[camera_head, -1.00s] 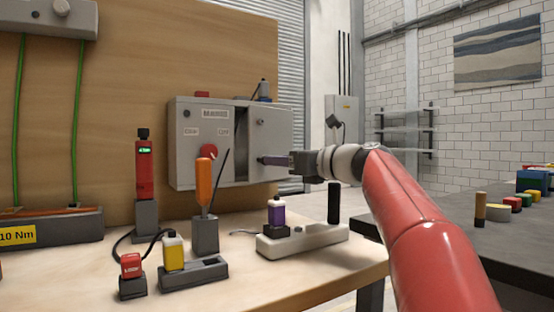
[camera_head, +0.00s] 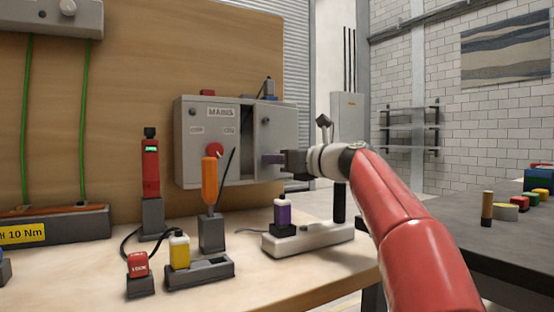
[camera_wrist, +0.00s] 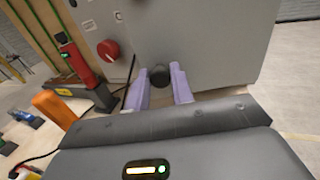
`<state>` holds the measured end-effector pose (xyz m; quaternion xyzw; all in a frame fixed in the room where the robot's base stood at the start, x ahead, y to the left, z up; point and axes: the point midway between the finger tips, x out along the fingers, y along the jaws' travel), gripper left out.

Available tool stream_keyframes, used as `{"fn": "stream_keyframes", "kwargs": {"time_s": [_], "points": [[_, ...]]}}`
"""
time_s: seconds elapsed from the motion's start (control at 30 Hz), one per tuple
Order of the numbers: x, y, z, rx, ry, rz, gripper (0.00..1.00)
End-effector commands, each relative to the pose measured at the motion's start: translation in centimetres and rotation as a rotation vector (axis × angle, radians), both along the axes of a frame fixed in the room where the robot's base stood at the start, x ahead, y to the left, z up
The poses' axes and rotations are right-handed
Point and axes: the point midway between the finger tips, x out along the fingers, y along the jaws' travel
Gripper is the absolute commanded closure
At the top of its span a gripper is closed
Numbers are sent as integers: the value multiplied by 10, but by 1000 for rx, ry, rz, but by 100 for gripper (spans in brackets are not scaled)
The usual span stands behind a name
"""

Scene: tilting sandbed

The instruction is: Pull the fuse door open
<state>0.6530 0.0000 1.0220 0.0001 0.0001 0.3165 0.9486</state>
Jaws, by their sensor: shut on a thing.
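The grey MAINS cabinet (camera_head: 213,141) is fixed to the wooden board. Its fuse door (camera_head: 277,130) is the right-hand panel, and a dark gap shows along the door's left side. My gripper (camera_head: 270,159) reaches in from the right, at the lower part of this door. In the wrist view my gripper (camera_wrist: 160,88) has its two pale lilac fingers on either side of a dark round knob (camera_wrist: 159,75) on the grey panel, shut on it. How far the door stands out is hard to tell.
A red rotary switch (camera_head: 214,149) is left of the door. On the bench, an orange-handled tool (camera_head: 209,184), a red tester (camera_head: 150,168) and a white base with a purple block (camera_head: 282,212) stand in front. A dark table (camera_head: 440,224) is at right.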

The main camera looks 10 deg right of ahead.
Motion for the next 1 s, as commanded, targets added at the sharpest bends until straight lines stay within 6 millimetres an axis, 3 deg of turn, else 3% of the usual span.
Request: {"fn": "stream_keyframes", "kwargs": {"time_s": [0.4,0.73,0.77,0.9,1.0], "points": [[-8,-16,2,-2,4,114,100],[-11,-17,0,0,0,132,100],[-11,-17,0,0,0,132,73],[-11,-17,0,0,0,132,56],[-11,-17,0,0,0,132,56]]}}
